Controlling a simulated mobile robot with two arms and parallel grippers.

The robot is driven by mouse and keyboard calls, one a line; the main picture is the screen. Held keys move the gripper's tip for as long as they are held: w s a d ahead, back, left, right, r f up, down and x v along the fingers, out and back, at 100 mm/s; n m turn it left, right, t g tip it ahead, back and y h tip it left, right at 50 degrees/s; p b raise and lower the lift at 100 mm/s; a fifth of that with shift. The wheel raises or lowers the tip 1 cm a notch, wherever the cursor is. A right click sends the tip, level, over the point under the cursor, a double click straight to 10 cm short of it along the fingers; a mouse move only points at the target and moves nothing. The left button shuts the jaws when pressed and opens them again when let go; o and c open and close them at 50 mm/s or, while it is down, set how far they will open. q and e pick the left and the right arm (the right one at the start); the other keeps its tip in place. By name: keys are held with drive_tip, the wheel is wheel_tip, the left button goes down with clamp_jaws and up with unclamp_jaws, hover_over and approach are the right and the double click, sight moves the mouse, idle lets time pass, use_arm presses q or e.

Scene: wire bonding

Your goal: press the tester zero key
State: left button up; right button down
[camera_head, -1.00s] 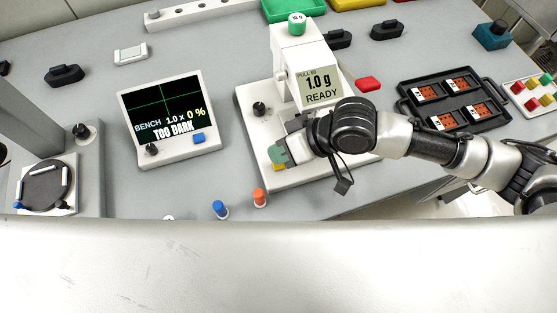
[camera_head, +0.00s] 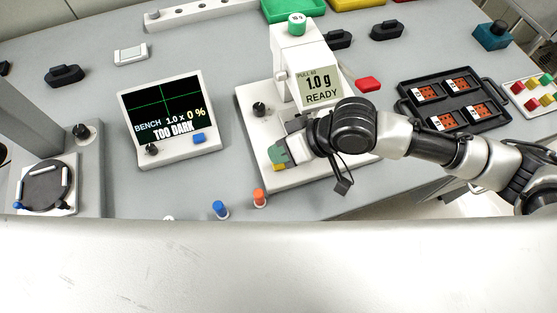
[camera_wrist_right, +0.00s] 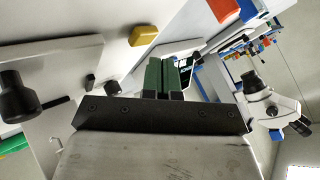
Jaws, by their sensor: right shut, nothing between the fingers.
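The pull tester (camera_head: 246,128) has a white base, a black knob and a display (camera_head: 319,86) reading "PULL #0 1.0 g READY". A yellow key (camera_head: 279,167) on its base, the likely zero key, is partly hidden by my right gripper (camera_head: 277,153). In the right wrist view the yellow key (camera_wrist_right: 143,35) is just beyond the green fingertips (camera_wrist_right: 161,62) and slightly left. The right fingers are shut together, with nothing between them. A gap shows between tips and key in that view; I cannot tell their height above it. My left gripper is not in view.
A screen unit (camera_head: 167,118) reading "TOO DARK" stands left of the tester. A blue peg (camera_head: 220,209) and an orange peg (camera_head: 259,197) stand at the front edge.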

idle(0.6)
drive_tip(key=shift+f, duration=0.35)
drive_tip(key=shift+f, duration=0.45)
idle(0.7)
drive_tip(key=shift+r+p, duration=0.85)
drive_tip(key=shift+p, duration=0.5)
wheel_tip(320, 180, up, 5)
drive_tip(key=p, duration=0.6)
